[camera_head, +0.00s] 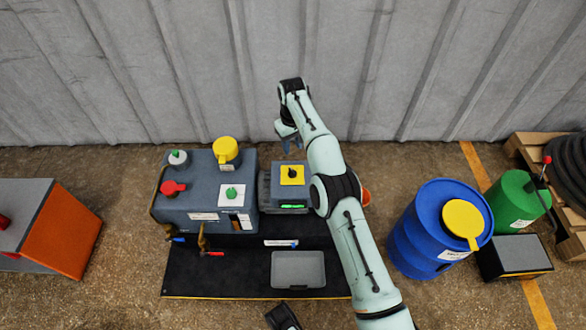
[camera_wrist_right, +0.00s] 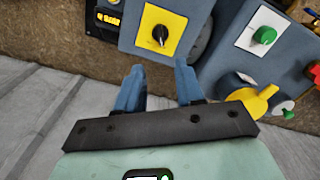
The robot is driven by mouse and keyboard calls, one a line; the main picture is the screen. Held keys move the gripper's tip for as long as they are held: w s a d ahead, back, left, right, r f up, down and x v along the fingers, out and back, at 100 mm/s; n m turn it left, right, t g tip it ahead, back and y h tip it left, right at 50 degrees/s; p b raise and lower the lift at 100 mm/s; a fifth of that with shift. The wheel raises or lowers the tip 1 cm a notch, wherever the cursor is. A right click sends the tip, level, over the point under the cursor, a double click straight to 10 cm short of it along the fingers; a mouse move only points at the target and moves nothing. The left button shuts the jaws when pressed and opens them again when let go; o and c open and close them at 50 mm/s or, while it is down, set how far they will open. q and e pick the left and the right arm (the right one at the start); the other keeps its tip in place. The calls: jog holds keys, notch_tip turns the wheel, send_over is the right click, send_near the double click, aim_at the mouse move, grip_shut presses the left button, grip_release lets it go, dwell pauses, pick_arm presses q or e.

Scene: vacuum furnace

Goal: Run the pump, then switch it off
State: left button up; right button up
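The grey-blue unit that looks like the pump carries a black rotary knob on a yellow plate (camera_head: 299,182), with a green-lit display (camera_head: 293,207) on its front. In the right wrist view the black knob (camera_wrist_right: 160,36) is clear, with a light mark on it; its display (camera_wrist_right: 108,18) looks yellowish there. My right gripper (camera_head: 291,147) hangs just behind this unit. Its two blue fingers are apart in the right wrist view (camera_wrist_right: 158,78), with nothing between them, and do not touch the knob.
Left of the unit stands a larger blue-grey box (camera_head: 190,200) with green, red and yellow handles. A grey tray (camera_head: 298,270) lies on the black mat (camera_head: 215,280). A blue drum (camera_head: 415,242) stands right of my arm. A corrugated wall (camera_head: 190,70) is behind.

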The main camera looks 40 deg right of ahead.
aim_at(292, 170)
pick_arm(q)
jog(key=shift+g, duration=0.7)
jog(key=s, duration=0.1)
jog(key=s+f+b, duration=0.1)
jog(key=s, duration=0.1)
jog(key=s+f+b, duration=0.1)
jog(key=shift+s+a, duration=0.2)
jog(key=shift+a, duration=0.05)
pick_arm(e)
notch_tip(292, 170, down, 13)
jog(key=shift+r, duration=0.1)
grip_shut()
